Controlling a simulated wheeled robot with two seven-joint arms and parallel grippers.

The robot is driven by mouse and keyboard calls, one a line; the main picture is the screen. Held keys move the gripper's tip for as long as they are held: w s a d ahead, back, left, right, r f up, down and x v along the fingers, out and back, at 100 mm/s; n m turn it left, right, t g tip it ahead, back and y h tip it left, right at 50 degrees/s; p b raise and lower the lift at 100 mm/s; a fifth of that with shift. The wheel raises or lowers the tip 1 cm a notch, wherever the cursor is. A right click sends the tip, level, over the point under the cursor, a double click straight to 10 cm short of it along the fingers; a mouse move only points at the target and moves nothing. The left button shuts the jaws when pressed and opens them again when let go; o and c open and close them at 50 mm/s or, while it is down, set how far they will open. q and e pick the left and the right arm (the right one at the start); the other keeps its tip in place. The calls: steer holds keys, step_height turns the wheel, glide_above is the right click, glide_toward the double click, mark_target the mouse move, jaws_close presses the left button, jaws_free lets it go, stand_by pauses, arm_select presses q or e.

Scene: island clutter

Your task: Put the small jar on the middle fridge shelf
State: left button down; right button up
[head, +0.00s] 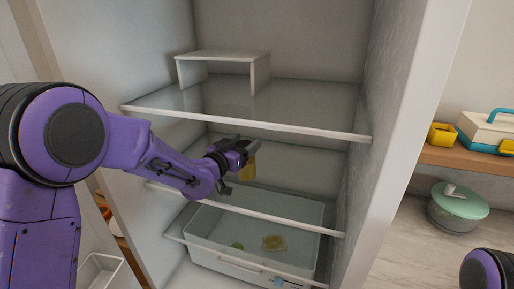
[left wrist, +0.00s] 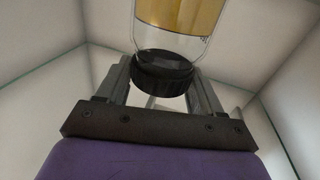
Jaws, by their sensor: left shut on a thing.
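The small jar (head: 248,170) has amber contents and sits in my left gripper (head: 240,153), inside the fridge. In the left wrist view the jar (left wrist: 180,18) shows clear glass and a black lid (left wrist: 162,74) between the two fingers (left wrist: 160,88). The gripper is shut on it. The jar is below the upper glass shelf (head: 300,128) and above the middle shelf (head: 290,219). I cannot tell whether its base touches the middle shelf. The gripper partly hides the jar in the head view. My right gripper is out of view.
A white riser (head: 222,56) stands on the upper shelf. A clear bin (head: 205,250) below holds a green item and a yellowish item. The fridge's right wall (head: 395,130) is close by. Outside are a green-lidded pot (head: 458,206) and a yellow container (head: 442,134). The middle shelf looks otherwise clear.

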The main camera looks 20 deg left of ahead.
arm_select(q)
steer(key=shift+w+a+f, duration=0.1)
steer(key=shift+w, duration=0.25)
steer(key=shift+w+f, duration=0.25)
steer(key=shift+w, duration=0.05)
steer(key=shift+c, duration=1)
jaws_free()
steer(key=shift+w+d, duration=0.15)
steer(key=shift+d, duration=0.15)
steer(key=shift+o, duration=0.3)
steer(key=shift+w+d, duration=0.1)
steer(key=shift+d, duration=0.8)
steer(key=s+a, duration=0.1)
steer(key=s+a+b, duration=0.1)
steer(key=s, duration=0.1)
steer(key=shift+s+a+f, duration=0.15)
steer(key=shift+a+f, duration=0.05)
steer(key=shift+a, duration=0.1)
steer(key=v, duration=0.9)
steer(key=shift+r+n+y, duration=0.3)
steer(key=shift+r+y, duration=0.05)
steer(key=shift+y, duration=0.05)
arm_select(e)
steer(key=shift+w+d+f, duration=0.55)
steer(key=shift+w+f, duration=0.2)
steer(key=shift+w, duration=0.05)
